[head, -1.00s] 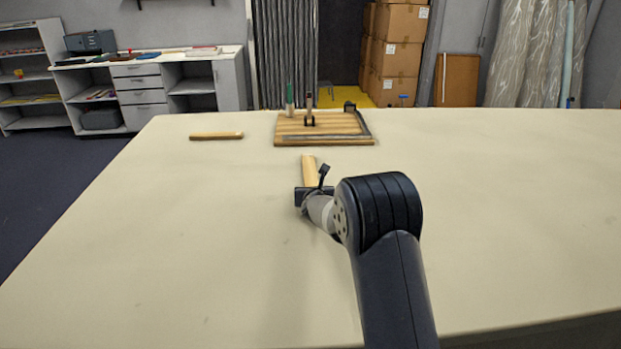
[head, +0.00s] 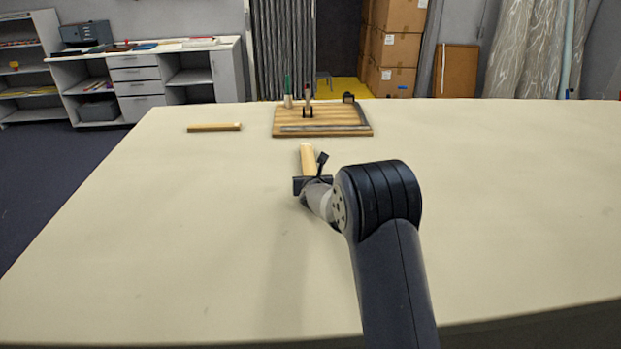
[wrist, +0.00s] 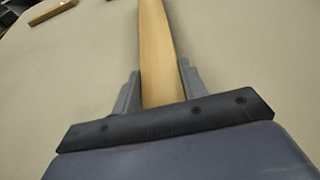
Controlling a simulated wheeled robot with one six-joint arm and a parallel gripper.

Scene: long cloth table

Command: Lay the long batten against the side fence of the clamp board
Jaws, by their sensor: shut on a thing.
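My gripper (head: 311,182) is shut on a pale wooden batten (head: 307,158), held in front of the clamp board and pointing away from me towards it. In the wrist view the batten (wrist: 155,45) runs between the two fingers (wrist: 160,72) and out past the top edge, so its far end is hidden there. The wooden clamp board (head: 300,121) lies flat at the table's far side. A dark grey fence (head: 363,117) edges its right side, and a grey strip runs along its front. The held batten is apart from the board. Its height above the table is unclear.
A second batten (head: 214,127) lies crosswise on the table, left of the board. A green-handled tool (head: 288,90), a clamp (head: 308,105) and a black block (head: 348,98) stand at the board's rear. The cream table (head: 480,210) is clear to the right.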

